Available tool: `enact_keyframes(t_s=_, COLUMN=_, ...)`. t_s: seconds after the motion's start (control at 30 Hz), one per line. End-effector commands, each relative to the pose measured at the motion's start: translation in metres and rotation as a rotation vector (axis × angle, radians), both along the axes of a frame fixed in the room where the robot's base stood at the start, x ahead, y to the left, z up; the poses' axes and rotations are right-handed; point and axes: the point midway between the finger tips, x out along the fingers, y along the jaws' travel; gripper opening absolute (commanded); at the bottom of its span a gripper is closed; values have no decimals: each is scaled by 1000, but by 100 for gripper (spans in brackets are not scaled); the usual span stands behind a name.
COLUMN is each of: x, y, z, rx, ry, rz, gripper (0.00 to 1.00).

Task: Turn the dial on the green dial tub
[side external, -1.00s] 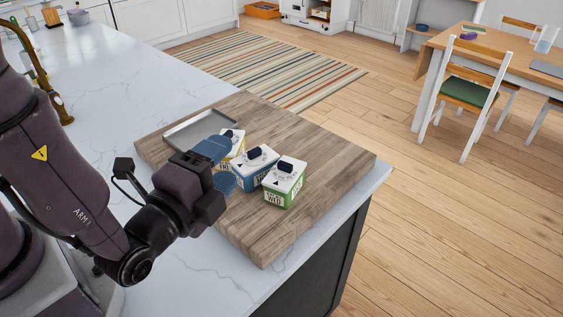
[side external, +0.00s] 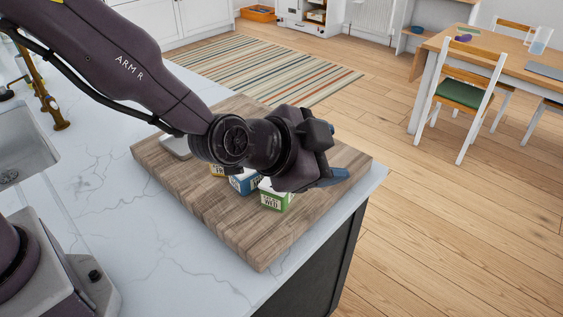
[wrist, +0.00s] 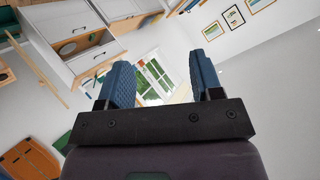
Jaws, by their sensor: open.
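The green dial tub (side external: 275,200) sits on the wooden board, the rightmost of three tubs in the side external view. Its lower front shows; its top and dial are hidden behind my gripper. My gripper (side external: 335,178) is above and to the right of it, fingers pointing right, away from the tub. In the wrist view my gripper (wrist: 160,84) has its two blue fingers wide apart with nothing between them. That view looks out at the room and shows no tub.
A blue tub (side external: 243,184) and a yellow tub (side external: 217,170), both partly covered by my arm, stand left of the green one. A grey tray (side external: 174,147) lies at the board's back left. The front of the wooden board (side external: 245,235) is clear.

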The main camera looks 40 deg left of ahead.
Motion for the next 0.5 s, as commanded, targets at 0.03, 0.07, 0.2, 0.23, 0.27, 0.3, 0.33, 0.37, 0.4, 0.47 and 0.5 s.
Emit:
enact_keyframes(t_s=0.03, x=14, y=-5, z=0, rx=-83, ry=78, rz=6, gripper=60)
enact_keyframes(t_s=0.07, x=20, y=-8, z=0, rx=-129, ry=131, rz=8, gripper=60)
enact_keyframes(t_s=0.2, x=42, y=-8, z=0, rx=-285, ry=385, rz=68, gripper=60)
enact_keyframes(t_s=0.23, x=46, y=-5, z=1, rx=-308, ry=441, rz=91, gripper=60)
enact_keyframes(t_s=0.27, x=49, y=-1, z=2, rx=-327, ry=495, rz=119, gripper=60)
enact_keyframes(t_s=0.3, x=53, y=6, z=4, rx=-347, ry=566, rz=163, gripper=60)
enact_keyframes(t_s=0.33, x=56, y=12, z=5, rx=-358, ry=619, rz=203, gripper=60)
enact_keyframes(t_s=0.37, x=58, y=20, z=7, rx=-366, ry=670, rz=246, gripper=60)
enact_keyframes(t_s=0.4, x=61, y=31, z=9, rx=-373, ry=732, rz=309, gripper=60)
enact_keyframes(t_s=0.47, x=64, y=49, z=14, rx=-373, ry=815, rz=415, gripper=60)
enact_keyframes(t_s=0.5, x=65, y=62, z=18, rx=-372, ry=861, rz=488, gripper=60)
